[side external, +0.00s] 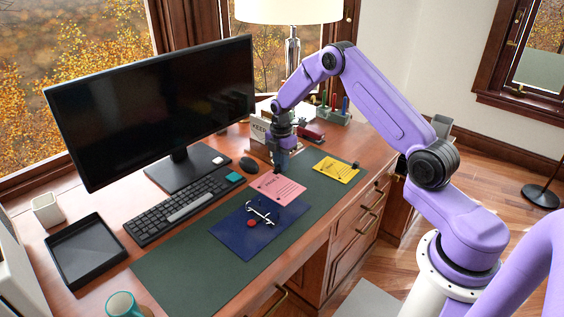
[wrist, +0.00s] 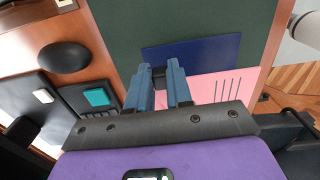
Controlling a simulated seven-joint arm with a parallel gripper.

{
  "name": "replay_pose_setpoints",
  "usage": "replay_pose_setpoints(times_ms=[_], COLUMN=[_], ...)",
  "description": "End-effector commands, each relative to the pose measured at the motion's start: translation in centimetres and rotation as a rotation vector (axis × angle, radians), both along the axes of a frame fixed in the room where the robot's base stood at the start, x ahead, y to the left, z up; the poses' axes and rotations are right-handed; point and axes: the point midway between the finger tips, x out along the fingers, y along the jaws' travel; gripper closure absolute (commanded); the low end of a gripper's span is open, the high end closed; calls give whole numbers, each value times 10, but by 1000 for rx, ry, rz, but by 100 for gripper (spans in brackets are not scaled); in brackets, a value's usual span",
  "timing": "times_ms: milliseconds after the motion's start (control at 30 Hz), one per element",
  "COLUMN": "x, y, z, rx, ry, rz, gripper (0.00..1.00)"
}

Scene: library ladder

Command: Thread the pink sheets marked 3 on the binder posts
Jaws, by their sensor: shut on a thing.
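The pink sheets (side external: 278,188) lie flat or nearly so at the far edge of the open dark blue binder (side external: 228,232), partly over it. I cannot tell whether they touch it. My gripper (side external: 281,172) is above their far edge, pointing down. In the wrist view my gripper (wrist: 160,78) is shut on a small dark block at the edge of the pink sheets (wrist: 225,87); the blue binder (wrist: 190,52) shows beyond. The metal binder posts (side external: 262,212) stand on the binder, apart from my gripper. The number on the sheets is too small to read.
A yellow sheet (side external: 336,170) with a small dark block lies right of the pink sheets on the green mat (side external: 180,267). A red round thing (side external: 251,223) lies on the binder. The keyboard (side external: 183,205), mouse (side external: 249,164) and monitor (side external: 160,105) stand left. The near mat is clear.

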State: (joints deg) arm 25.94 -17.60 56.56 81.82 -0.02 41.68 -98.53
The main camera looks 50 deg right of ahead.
Motion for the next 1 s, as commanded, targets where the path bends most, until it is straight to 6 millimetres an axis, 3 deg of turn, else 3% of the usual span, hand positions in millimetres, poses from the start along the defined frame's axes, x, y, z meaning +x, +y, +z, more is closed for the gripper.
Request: replay_pose_setpoints(times_ms=[1000], x=[0], y=[0], z=[-33], rx=[0], ry=[1], rz=[1], gripper=[100])
